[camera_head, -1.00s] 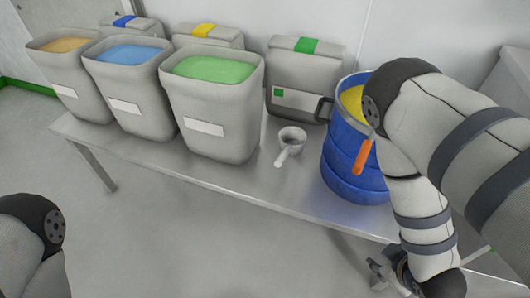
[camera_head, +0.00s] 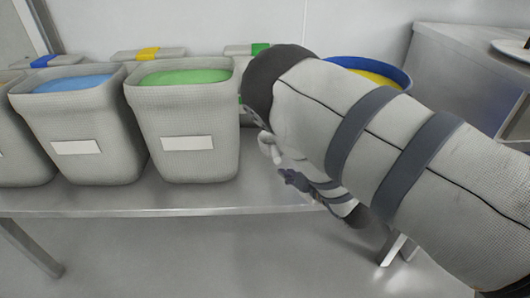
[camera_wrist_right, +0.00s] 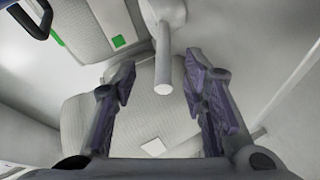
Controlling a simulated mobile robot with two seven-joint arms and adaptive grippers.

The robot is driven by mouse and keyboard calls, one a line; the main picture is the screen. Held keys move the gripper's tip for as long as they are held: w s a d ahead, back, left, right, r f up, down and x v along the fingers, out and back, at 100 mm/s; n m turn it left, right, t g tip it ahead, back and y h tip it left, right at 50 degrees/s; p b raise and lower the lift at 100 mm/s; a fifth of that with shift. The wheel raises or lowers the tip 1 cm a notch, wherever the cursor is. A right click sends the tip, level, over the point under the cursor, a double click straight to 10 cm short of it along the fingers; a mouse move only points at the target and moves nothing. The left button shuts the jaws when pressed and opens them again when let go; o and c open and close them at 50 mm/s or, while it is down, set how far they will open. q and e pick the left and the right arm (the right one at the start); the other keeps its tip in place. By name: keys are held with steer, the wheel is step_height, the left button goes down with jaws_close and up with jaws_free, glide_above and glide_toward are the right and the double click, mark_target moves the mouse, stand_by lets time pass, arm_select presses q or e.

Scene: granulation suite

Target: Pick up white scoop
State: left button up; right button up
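The white scoop (camera_head: 267,146) is on the metal table (camera_head: 120,200), to the right of the bin of green powder (camera_head: 185,125); my right arm partly hides it. In the right wrist view, the scoop's handle (camera_wrist_right: 163,72) points toward my right gripper, and its end lies between the two fingers. My right gripper (camera_wrist_right: 160,62) is open, with a gap on each side of the handle. In the head view my right gripper (camera_head: 293,181) is low beside the scoop, mostly covered by my own arm. My left gripper is out of view.
A bin of blue powder (camera_head: 75,125) stands left of the green one. Lidded containers with a yellow tab (camera_head: 148,54) and a green tab (camera_head: 260,49) stand behind. A blue drum (camera_head: 385,68) of yellow powder is partly behind my right arm.

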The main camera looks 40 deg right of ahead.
mark_target(275, 153)
steer(key=b+x, duration=0.1)
steer(key=x, duration=0.2)
steer(key=b+x, duration=0.1)
steer(key=x, duration=0.2)
steer(key=b+x, duration=0.1)
steer(key=x, duration=0.2)
steer(key=shift+w+d+f, duration=0.15)
steer(key=shift+w+f, duration=0.05)
steer(key=shift+f, duration=0.25)
steer(key=shift+r, duration=0.1)
jaws_close()
